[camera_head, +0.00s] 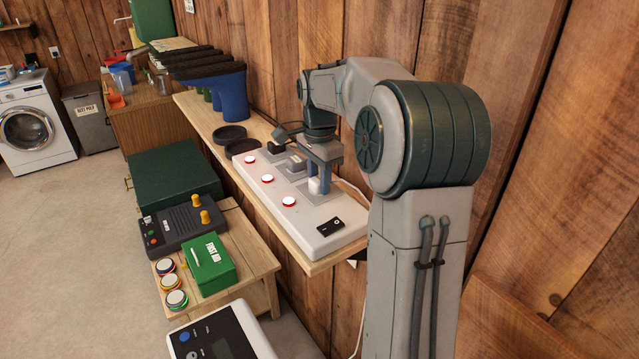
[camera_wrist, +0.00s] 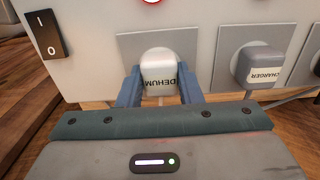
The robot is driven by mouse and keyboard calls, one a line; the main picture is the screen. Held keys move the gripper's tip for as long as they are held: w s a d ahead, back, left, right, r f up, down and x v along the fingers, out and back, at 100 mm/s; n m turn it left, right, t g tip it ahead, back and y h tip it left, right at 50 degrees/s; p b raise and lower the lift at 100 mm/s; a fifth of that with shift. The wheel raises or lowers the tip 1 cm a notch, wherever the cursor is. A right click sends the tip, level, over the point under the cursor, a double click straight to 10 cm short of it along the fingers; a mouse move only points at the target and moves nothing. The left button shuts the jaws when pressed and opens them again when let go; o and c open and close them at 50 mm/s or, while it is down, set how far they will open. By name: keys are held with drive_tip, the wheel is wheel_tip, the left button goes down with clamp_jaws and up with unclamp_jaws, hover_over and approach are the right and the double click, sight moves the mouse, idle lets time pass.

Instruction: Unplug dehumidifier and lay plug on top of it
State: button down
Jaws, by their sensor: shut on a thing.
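A white plug labelled DEHUM (camera_wrist: 159,72) is at a grey socket plate of the white power strip (camera_head: 322,231). My gripper (camera_wrist: 160,88) is shut on this plug, one blue finger on each side. In the head view, my gripper (camera_head: 318,184) points down at the strip, with the plug (camera_head: 314,186) between its fingers. Whether the plug is fully seated cannot be told. A white unit with a dark control panel (camera_head: 226,338) at the bottom edge may be the dehumidifier; its top is mostly cut off.
A grey CHARGER plug (camera_wrist: 257,65) sits in the neighbouring socket. The strip has a black rocker switch (camera_head: 329,227) and red-ringed white buttons. The strip lies on a wooden shelf (camera_head: 187,108) against the plank wall.

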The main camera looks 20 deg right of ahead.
drive_tip(key=shift+r, duration=0.15)
drive_tip(key=shift+r+p, duration=2.45)
drive_tip(key=shift+r, duration=0.4)
